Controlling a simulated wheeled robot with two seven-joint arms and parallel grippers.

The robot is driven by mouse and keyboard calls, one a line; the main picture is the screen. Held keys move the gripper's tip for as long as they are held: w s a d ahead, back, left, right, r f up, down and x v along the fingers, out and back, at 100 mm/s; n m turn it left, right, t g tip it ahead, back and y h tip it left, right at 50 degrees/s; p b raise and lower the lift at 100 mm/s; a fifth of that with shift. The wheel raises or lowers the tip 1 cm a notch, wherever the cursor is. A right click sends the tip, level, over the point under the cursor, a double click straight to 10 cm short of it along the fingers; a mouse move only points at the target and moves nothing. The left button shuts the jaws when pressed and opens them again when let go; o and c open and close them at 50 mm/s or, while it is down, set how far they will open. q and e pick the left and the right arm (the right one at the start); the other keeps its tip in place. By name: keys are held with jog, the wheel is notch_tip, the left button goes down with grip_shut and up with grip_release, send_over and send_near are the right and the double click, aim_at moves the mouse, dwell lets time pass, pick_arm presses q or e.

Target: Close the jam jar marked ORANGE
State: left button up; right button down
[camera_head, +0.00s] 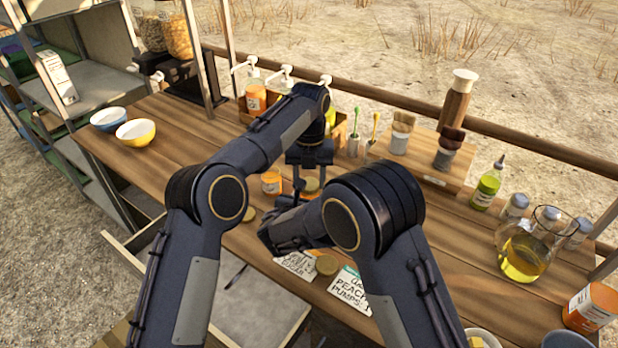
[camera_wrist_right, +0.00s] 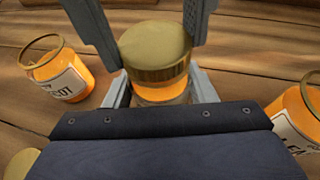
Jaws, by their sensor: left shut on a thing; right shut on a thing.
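A small jar with orange contents (camera_wrist_right: 160,95) stands upright between the fingers of my right gripper (camera_wrist_right: 163,88), which is shut on its body. A gold lid (camera_wrist_right: 155,48) sits on or just over its mouth; it also shows in the head view (camera_head: 311,184). My left gripper (camera_head: 311,177) comes down from above and is shut on the lid, its fingers on either side. The held jar's label is hidden, so I cannot read its mark. I cannot tell whether the lid is screwed tight. My right arm hides most of the jar in the head view.
An open jar (camera_wrist_right: 65,78) with a label ending "COT" stands left in the wrist view; another jar (camera_wrist_right: 300,118) is at the right. Loose gold lids (camera_head: 248,214) (camera_head: 327,265) and paper cards (camera_head: 350,289) lie near the table's front. Brushes and bottles stand behind.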

pick_arm(q)
jog(key=shift+m, duration=1)
jog(key=o, duration=0.9)
jog(key=shift+r, duration=0.1)
jog(key=shift+r, duration=2.2)
